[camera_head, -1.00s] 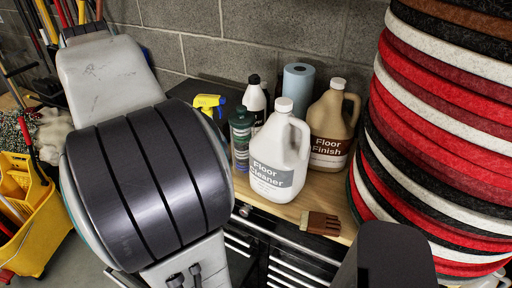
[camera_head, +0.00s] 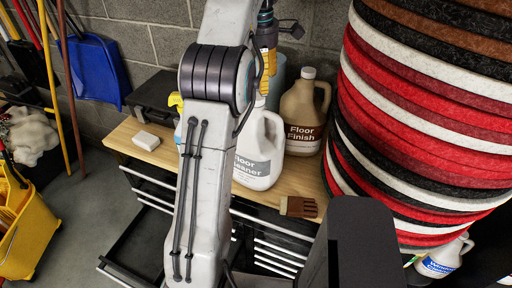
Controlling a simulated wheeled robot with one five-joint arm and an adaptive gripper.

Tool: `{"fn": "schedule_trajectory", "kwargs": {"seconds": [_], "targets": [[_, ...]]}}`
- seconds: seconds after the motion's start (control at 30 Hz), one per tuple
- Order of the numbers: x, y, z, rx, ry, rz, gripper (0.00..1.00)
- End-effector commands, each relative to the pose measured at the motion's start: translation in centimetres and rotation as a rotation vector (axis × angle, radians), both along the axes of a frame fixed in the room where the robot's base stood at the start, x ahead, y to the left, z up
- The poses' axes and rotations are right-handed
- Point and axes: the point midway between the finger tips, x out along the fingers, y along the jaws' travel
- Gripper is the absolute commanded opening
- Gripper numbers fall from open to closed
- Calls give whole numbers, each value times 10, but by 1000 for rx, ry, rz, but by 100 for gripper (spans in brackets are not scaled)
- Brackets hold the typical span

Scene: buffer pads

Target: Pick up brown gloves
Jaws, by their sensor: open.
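My gripper cannot be made out. My raised arm stands left of the gloves, and its far end runs up toward the top edge, so the gripper is hidden or out of frame.
A floor cleaner jug (camera_head: 260,155) and a floor finish jug (camera_head: 305,112) stand behind the gloves. A tall stack of pads (camera_head: 425,125) rises close on the right. A white block (camera_head: 146,141) lies on the worktop's left, with bare wood around it.

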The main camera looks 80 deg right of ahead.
Motion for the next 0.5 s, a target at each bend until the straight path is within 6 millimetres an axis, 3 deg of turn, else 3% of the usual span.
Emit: {"fn": "schedule_trajectory", "kwargs": {"seconds": [0.5], "targets": [[2,-5,-48,4,0,1,72]]}}
